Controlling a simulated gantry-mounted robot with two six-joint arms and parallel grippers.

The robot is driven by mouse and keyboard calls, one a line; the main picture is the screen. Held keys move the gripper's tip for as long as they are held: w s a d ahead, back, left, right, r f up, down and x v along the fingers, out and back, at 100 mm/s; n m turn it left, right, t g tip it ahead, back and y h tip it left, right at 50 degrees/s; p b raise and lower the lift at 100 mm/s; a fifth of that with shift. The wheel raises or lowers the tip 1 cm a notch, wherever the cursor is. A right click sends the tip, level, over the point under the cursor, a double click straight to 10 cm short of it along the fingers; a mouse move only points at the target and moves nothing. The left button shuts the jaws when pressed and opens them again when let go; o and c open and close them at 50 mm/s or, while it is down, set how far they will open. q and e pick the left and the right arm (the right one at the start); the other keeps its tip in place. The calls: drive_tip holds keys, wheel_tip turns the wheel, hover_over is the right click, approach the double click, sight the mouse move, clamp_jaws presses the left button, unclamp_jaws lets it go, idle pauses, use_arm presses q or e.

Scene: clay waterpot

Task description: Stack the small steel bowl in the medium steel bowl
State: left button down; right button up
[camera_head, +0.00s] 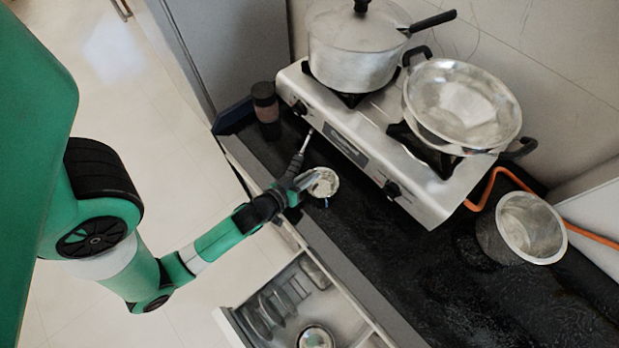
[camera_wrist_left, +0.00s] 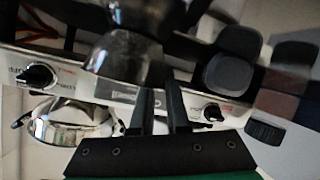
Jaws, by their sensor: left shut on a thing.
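The small steel bowl (camera_head: 325,184) is at the end of my left gripper (camera_head: 306,180), over the dark counter in front of the stove. The gripper is shut on it. The left wrist view shows the two dark fingers (camera_wrist_left: 160,108) close together, with a dark, shiny rounded surface (camera_wrist_left: 125,58) just beyond them that seems to be this bowl. A larger steel bowl (camera_head: 533,228), which looks like the medium one, stands on the counter at the right, clear of the gripper. My right gripper is not in view.
A steel stove (camera_head: 365,150) carries a lidded pot (camera_head: 352,52) and a wide two-handled pan (camera_head: 462,104). A dark jar (camera_head: 265,103) stands left of it. An orange hose (camera_head: 590,237) runs behind the larger bowl. An open drawer (camera_head: 270,318) holds dishes. The front right counter is clear.

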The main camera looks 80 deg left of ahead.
use_arm(q)
drive_tip(key=shift+w, duration=0.15)
drive_tip(key=c, duration=0.9)
unclamp_jaws()
drive_tip(key=shift+r, duration=0.2)
drive_tip(key=v, duration=0.3)
drive_tip(key=b+v, duration=0.1)
drive_tip(key=v, duration=0.2)
drive_tip(key=f+b+v, duration=0.1)
drive_tip(key=v, duration=0.2)
drive_tip(key=shift+s+d+r, duration=0.15)
drive_tip(key=shift+s+d, duration=0.3)
drive_tip(key=shift+d, duration=0.1)
drive_tip(key=shift+s+d+r+b, duration=0.25)
drive_tip(key=shift+s+b, duration=0.1)
drive_tip(key=shift+b, duration=0.3)
drive_tip(key=shift+s+r, duration=0.4)
drive_tip(key=shift+r, duration=0.2)
